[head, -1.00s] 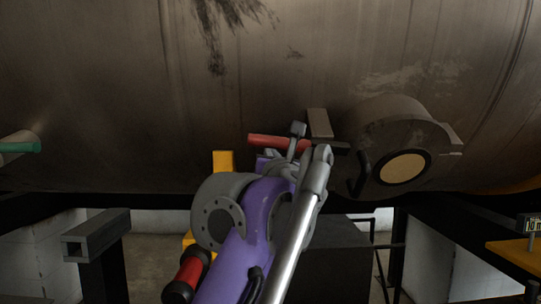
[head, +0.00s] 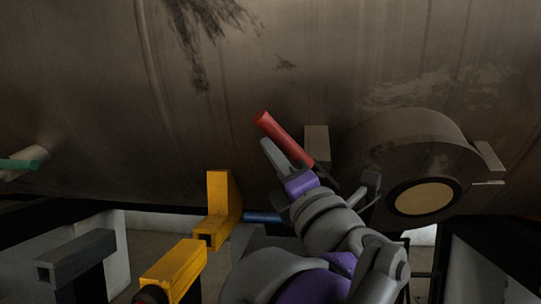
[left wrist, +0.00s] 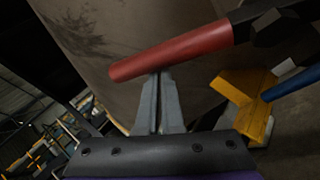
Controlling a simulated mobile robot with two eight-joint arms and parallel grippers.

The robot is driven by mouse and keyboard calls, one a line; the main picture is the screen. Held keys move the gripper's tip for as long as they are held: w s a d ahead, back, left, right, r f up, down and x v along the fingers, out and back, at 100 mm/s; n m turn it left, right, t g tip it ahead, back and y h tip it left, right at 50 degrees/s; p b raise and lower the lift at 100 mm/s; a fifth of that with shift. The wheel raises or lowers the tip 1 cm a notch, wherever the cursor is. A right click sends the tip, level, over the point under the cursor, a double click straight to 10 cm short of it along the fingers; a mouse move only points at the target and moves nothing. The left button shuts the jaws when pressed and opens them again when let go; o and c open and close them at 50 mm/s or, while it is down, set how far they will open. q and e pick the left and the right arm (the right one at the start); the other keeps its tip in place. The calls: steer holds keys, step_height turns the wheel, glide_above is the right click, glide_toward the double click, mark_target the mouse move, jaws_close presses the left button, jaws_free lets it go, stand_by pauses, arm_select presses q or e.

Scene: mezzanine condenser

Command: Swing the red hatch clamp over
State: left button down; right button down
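The red clamp handle (head: 280,135) sits low on the big tank, left of the round port. It slants from its upper-left free end down to a dark pivot end beside a grey block (head: 317,145). In the left wrist view the red bar (left wrist: 170,52) crosses above the fingertips. My left gripper (head: 268,150) is below and left of the handle, its tips at the bar's lower edge. The two fingers (left wrist: 160,75) are close together with nothing visible between them. Whether the tips touch the bar cannot be told. My right gripper is not in view.
The round port (head: 425,198) with its hatch ring lies right of the handle. A yellow bracket (head: 222,205) and a blue bar (head: 262,217) are below left. A grey square beam (head: 75,255) and a teal bar (head: 18,163) are at the left.

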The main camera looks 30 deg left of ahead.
mark_target(285, 135)
arm_select(q)
steer(key=shift+d+r, duration=0.65)
steer(key=shift+d, duration=0.2)
steer(key=shift+s+d+r+p, duration=0.1)
steer(key=shift+d+r+p, duration=0.05)
steer(key=shift+d, duration=0.25)
steer(key=shift+d+r+p, duration=0.1)
steer(key=shift+d+p, duration=0.05)
steer(key=shift+d, duration=0.25)
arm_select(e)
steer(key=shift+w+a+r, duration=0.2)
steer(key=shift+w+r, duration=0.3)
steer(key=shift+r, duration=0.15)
arm_select(q)
steer(key=shift+d, duration=0.1)
